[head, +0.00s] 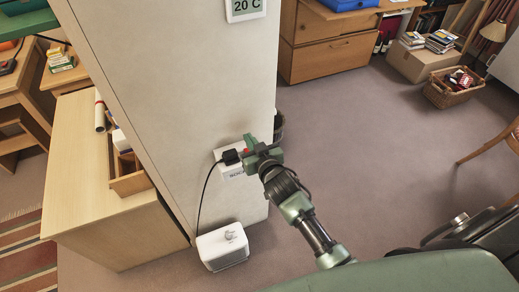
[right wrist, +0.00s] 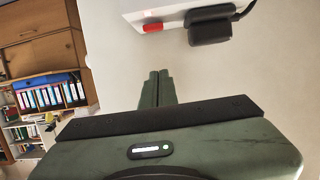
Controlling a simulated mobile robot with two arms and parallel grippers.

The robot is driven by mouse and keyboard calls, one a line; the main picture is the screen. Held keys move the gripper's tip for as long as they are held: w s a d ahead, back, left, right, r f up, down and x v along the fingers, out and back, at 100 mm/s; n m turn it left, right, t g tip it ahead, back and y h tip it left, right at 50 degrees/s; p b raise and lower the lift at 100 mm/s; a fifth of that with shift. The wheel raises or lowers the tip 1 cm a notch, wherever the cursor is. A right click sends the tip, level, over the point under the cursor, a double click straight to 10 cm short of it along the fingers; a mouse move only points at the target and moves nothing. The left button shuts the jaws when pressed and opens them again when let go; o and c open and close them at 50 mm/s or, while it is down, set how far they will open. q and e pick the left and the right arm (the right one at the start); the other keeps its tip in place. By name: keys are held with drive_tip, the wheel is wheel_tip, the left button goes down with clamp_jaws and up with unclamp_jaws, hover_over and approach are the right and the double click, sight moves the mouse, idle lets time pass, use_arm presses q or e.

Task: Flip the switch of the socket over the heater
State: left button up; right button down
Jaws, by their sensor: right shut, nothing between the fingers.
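The white socket (head: 219,154) is mounted low on the pale wall pillar, above the small white heater (head: 222,246). A black plug (head: 230,157) sits in it, with a cord running down to the heater. In the right wrist view the socket (right wrist: 175,10), red switch (right wrist: 153,28) and plug (right wrist: 209,27) are at the top. My right gripper (right wrist: 158,76) is shut and empty, with its fingertips a little below the switch in that view. I cannot tell whether they touch the wall. My left gripper is out of view.
A label hangs under the socket, partly hidden. A wooden desk (head: 110,225) with an open box (head: 128,180) stands left of the pillar. A wicker basket (head: 452,88) and cardboard box (head: 420,62) stand at the back right.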

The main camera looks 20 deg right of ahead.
drive_tip(key=b+v, duration=0.1)
drive_tip(key=v, duration=0.8)
drive_tip(key=shift+s+r, duration=0.3)
drive_tip(key=shift+r, duration=0.2)
